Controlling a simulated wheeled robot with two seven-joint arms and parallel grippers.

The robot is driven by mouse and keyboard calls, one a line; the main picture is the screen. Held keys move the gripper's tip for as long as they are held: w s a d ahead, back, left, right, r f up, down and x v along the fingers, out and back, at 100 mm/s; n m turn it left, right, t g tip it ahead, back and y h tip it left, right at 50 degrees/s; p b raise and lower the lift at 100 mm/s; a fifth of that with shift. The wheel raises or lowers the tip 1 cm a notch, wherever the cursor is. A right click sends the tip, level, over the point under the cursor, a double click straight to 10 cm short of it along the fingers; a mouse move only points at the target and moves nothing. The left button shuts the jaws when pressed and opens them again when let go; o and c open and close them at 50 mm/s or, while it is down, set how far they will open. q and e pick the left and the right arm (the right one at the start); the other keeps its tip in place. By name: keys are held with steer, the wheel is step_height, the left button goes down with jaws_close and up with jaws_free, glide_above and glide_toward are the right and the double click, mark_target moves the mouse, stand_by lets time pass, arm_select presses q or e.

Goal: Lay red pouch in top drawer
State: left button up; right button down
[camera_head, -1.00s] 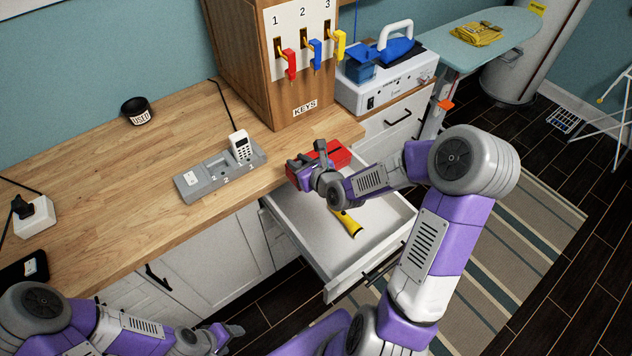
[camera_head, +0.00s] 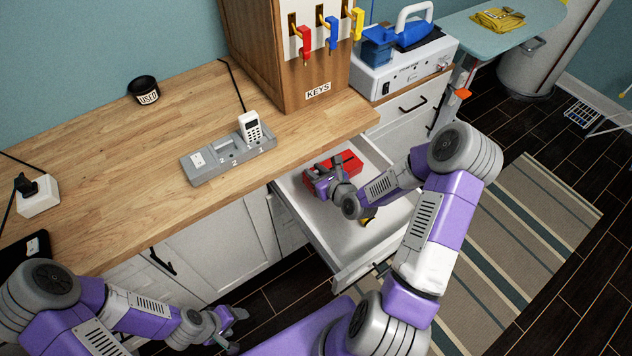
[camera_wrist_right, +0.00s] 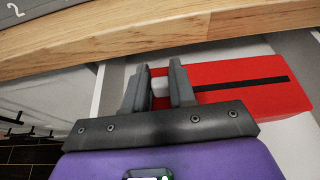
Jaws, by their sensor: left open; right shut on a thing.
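The red pouch (camera_head: 346,166), a flat red block shape with a black stripe, is inside the outline of the open top drawer (camera_head: 340,234), at its back left by the counter edge. My right gripper (camera_head: 318,181) is shut on the pouch's left end, and the pouch (camera_wrist_right: 255,84) also shows in the right wrist view, below the counter edge. I cannot tell whether it touches the drawer floor. My left gripper (camera_head: 236,322) is open and empty, low in front of the cabinets, away from the drawer.
A yellow and black object (camera_head: 368,214) lies in the drawer, partly hidden by my right arm. The wooden counter (camera_head: 130,190) overhangs the drawer's back. The drawer's front part is mostly clear.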

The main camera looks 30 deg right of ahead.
step_height(320, 180, down, 4)
steer(key=shift+r+b, duration=0.1)
steer(key=shift+b, duration=0.45)
steer(key=c, duration=0.9)
jaws_free()
steer(key=shift+c, duration=0.2)
steer(key=p+v, duration=0.5)
steer(key=v, duration=0.7)
steer(key=shift+p, duration=0.4)
